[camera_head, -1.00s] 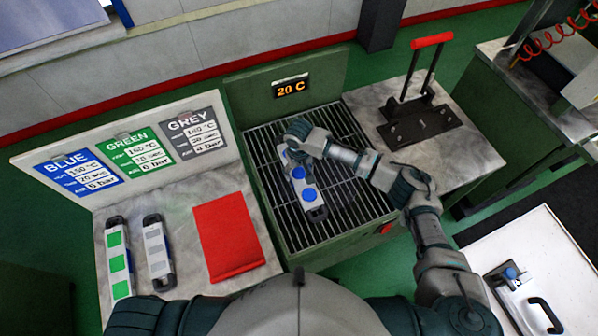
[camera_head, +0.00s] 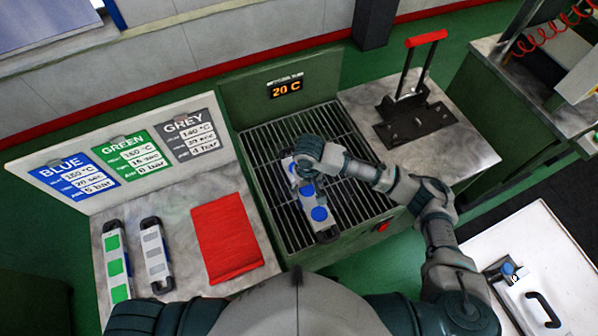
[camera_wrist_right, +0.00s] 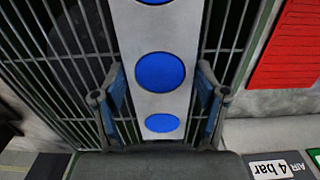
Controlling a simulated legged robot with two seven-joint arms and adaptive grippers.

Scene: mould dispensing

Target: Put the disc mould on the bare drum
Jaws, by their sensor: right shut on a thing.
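The mould with blue discs (camera_head: 319,214) is a long pale bar with dark ends, over the slatted grille (camera_head: 364,188). My right gripper (camera_head: 307,172) is shut on it from above and hides part of its far half. In the right wrist view the mould (camera_wrist_right: 158,100) runs between the two fingers (camera_wrist_right: 158,105), with grille bars behind it. I cannot tell whether it touches the grille or is slightly raised. I cannot make out a drum. My left gripper is out of view.
A red-handled lever device (camera_head: 413,118) stands right of the grille. A display (camera_head: 287,87) reads 20 C.

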